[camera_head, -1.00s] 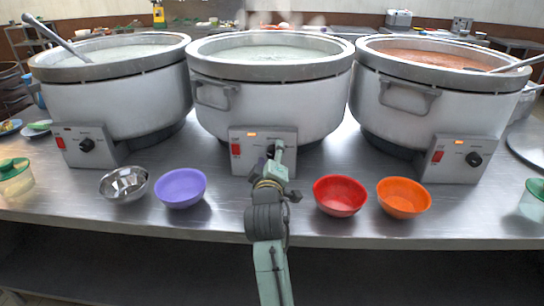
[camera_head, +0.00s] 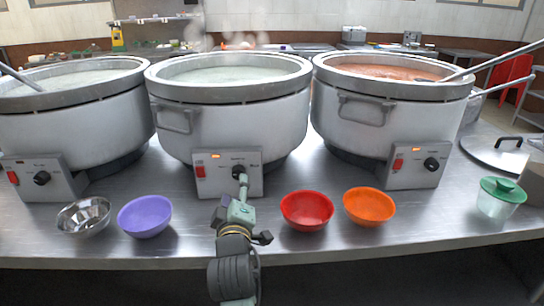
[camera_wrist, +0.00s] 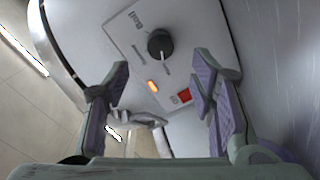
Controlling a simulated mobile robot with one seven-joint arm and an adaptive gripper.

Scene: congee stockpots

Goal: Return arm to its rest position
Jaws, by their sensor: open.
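My gripper (camera_head: 241,186) is in front of the middle pot's control box (camera_head: 214,176), close to its black knob. In the wrist view, my gripper (camera_wrist: 163,75) is open, with its two purple-padded fingers apart and nothing between them. Beyond the fingers are the black knob (camera_wrist: 160,44), a lit orange lamp (camera_wrist: 153,87) and a red switch (camera_wrist: 184,96). The fingers seem clear of the knob. The middle stockpot (camera_head: 235,125) is white with a grey rim and holds pale, steaming congee. My arm reaches up from the bottom edge in the head view.
A left stockpot (camera_head: 75,125) and a right stockpot (camera_head: 370,120) flank it. Along the counter's front stand a steel bowl (camera_head: 84,216), purple bowl (camera_head: 145,216), red bowl (camera_head: 307,210) and orange bowl (camera_head: 369,206). A green-lidded container (camera_head: 498,198) and a lid (camera_head: 497,153) are at right.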

